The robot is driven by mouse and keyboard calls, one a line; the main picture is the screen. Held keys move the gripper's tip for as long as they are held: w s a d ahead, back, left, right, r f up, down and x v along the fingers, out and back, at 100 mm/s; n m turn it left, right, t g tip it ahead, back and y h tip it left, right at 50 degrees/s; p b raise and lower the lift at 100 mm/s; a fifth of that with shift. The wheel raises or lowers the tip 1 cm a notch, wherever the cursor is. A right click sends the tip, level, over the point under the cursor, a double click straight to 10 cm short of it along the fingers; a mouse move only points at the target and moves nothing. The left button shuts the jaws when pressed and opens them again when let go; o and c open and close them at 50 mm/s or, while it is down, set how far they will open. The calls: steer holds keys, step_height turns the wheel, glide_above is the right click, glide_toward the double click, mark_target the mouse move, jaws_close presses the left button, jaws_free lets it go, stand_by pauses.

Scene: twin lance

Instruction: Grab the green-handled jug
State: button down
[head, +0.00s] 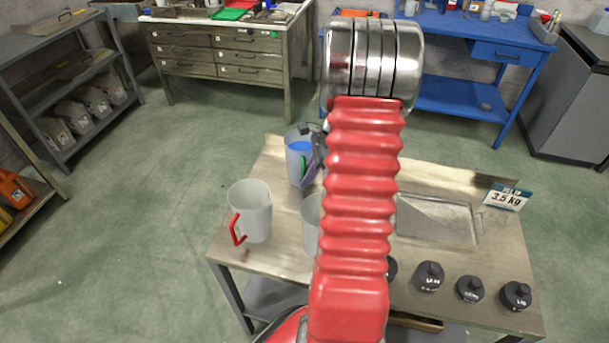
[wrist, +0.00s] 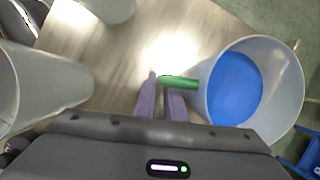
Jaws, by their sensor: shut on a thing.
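The green-handled jug (head: 293,172) is pale grey with blue inside and is at the back left of the workbench, upright. In the wrist view the jug (wrist: 286,117) is at the right, its green handle (wrist: 180,84) pointing left to my fingertips. My gripper (wrist: 162,88) has its two purple fingers closed on that handle, with the jug body to the right of them. In the head view my gripper (head: 315,165) is partly hidden by my red arm. I cannot tell whether the jug's base touches the bench.
A red-handled jug (head: 252,208) stands front left on the workbench (head: 282,250). Another grey jug (head: 310,226) is partly hidden by my arm. Several dark weights (head: 429,276) line the right front, near a shallow metal tray (head: 437,220) and a 3.5 kg sign (head: 507,197).

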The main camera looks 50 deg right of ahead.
steer(key=shift+r, duration=0.15)
step_height(320, 180, up, 10)
stand_by(1.1)
